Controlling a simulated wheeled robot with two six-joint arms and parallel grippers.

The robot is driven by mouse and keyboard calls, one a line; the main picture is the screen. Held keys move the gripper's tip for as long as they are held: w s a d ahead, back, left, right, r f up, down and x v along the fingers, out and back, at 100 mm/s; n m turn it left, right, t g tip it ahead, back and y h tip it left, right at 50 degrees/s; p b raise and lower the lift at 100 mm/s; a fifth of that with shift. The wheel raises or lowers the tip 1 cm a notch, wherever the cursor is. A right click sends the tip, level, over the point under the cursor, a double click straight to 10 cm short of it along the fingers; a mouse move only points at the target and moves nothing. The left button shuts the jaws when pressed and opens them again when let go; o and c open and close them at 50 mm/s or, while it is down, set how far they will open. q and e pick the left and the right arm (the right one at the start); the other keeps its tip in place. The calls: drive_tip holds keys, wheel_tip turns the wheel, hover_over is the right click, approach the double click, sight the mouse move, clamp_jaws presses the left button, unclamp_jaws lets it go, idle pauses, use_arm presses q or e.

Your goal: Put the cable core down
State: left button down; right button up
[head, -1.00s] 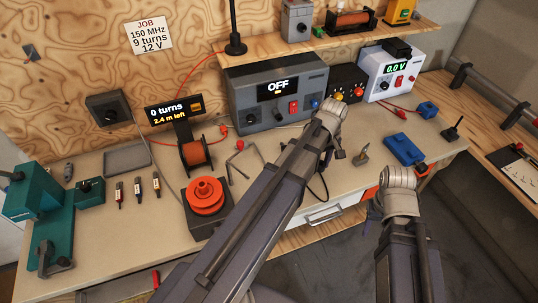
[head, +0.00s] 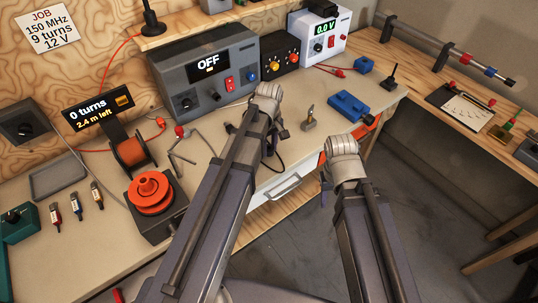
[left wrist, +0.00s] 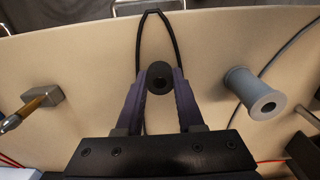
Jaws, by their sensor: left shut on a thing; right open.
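The cable core is a small black cylinder with a hole in its end (left wrist: 160,78). In the left wrist view it sits between the purple fingers of my left gripper (left wrist: 160,86), which is shut on it. A black cable (left wrist: 172,38) loops beside it over the beige bench. Whether the core touches the bench I cannot tell. In the head view my left gripper (head: 268,122) is over the bench's front part, and my arm hides the core. My right gripper (head: 326,192) is open in front of the bench, mostly hidden by its wrist.
A blue box (head: 349,104) stands to the right, an orange spool (head: 150,192) on a black base to the left. The power box (head: 204,70) reads OFF. Bare bench shows around the core.

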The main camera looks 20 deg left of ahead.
sight(269, 159)
use_arm(q)
drive_tip(key=shift+f+b, duration=1.15)
drive_tip(key=shift+f, duration=0.35)
drive_tip(key=shift+f, duration=0.1)
drive_tip(key=shift+f, duration=0.15)
drive_tip(key=c, duration=0.5)
unclamp_jaws()
wheel_tip(269, 159, up, 13)
drive_tip(key=p, duration=1.2)
drive_tip(key=s+d+m, duration=0.3)
drive_tip(key=s+m, duration=0.1)
drive_tip(key=s+d+m, duration=0.4)
drive_tip(key=s+m, duration=0.1)
drive_tip(key=s+d+m+y, duration=0.1)
drive_tip(key=s+d+m, duration=0.2)
drive_tip(key=s+m, duration=0.2)
drive_tip(key=shift+s+d+f, duration=0.15)
drive_tip(key=shift+d+f, duration=0.05)
drive_tip(key=shift+d, duration=0.15)
